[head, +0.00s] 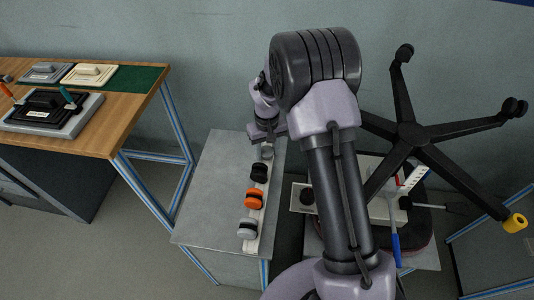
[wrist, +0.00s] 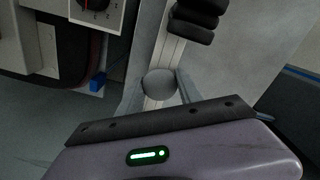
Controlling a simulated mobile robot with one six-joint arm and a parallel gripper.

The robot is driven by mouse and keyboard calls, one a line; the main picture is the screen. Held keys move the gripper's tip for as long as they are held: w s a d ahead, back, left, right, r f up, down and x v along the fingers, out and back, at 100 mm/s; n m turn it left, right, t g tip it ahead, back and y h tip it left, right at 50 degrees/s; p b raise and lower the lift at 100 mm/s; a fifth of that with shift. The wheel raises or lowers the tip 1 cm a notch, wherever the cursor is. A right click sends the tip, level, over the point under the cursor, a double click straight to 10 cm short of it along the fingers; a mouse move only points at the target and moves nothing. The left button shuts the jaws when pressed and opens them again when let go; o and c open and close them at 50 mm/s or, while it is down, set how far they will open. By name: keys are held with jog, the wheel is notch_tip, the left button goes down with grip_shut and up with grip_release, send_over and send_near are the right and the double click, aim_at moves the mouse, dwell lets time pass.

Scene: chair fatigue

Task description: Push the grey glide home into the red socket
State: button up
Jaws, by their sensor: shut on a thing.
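A grey glide (wrist: 159,82) stands at the far end of a pale strip on the grey table, seen end-on as a round disc in the wrist view. It also shows in the head view (head: 266,152), just below my gripper (head: 266,138). My gripper's two fingers (wrist: 160,92) are shut on the glide, one on each side. The glide still appears to be at the strip. An upturned black chair base (head: 410,132) is at the right. I cannot make out a red socket; my arm hides part of the base.
A black piece (head: 259,172) and an orange piece (head: 254,198) share the strip (head: 252,244). A yellow piece (head: 515,222) is on one chair leg's end. A blue-handled tool (head: 395,245) lies by the chair. A wooden bench (head: 120,125) stands left. The grey table's left part is clear.

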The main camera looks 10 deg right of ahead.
aim_at(267, 151)
jog(key=shift+r+p, duration=1.35)
jog(key=shift+r, duration=0.45)
notch_tip(267, 151, up, 4)
jog(key=p, duration=0.3)
jog(key=shift+r, duration=0.1)
